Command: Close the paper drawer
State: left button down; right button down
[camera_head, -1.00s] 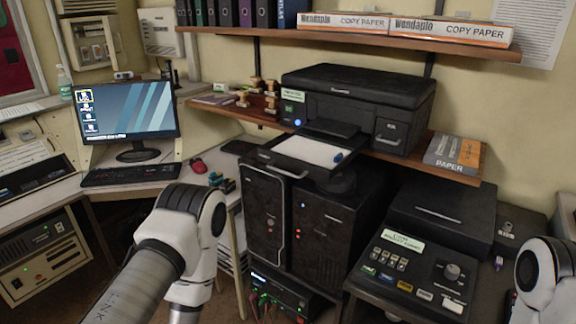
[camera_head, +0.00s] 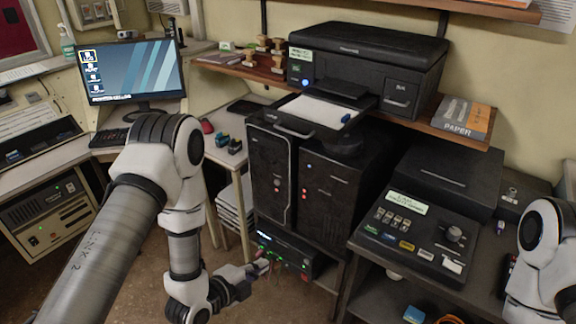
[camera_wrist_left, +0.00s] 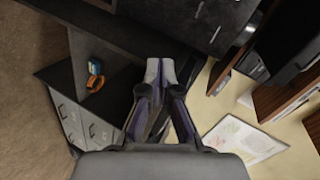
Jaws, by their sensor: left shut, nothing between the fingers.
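The black printer (camera_head: 366,70) sits on the wooden shelf. Its paper drawer (camera_head: 284,128) sticks out at the front, open, with white paper and a small blue object on it. My left gripper (camera_head: 264,268) is low in front of the cabinets, well below the drawer and apart from it. In the left wrist view its fingers (camera_wrist_left: 160,72) are together with nothing between them. The drawer cannot be made out in that view. Part of my right arm shows at the right edge, but its gripper is out of the picture.
Black cabinets (camera_head: 325,190) stand under the drawer. A control panel (camera_head: 415,235) is to their right. A paper pack (camera_head: 462,117) lies on the shelf right of the printer. A monitor (camera_head: 130,70) stands on the left desk. The space in front of the drawer looks clear.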

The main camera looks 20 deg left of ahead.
pick_arm(q)
jog(key=w+a+r+m+t+h+p, duration=0.1)
jog(key=w+a+r+t, duration=0.2)
jog(key=r, duration=0.7)
jog(key=w+r+m+t+h, duration=0.1)
jog(key=w+r+m+t, duration=0.3)
jog(key=r, duration=0.7)
jog(key=w+d+r+n+p, duration=0.2)
jog(key=w+d+p, duration=0.2)
jog(key=w, duration=0.9)
jog(key=shift+w+g, duration=0.3)
jog(key=shift+d, duration=0.1)
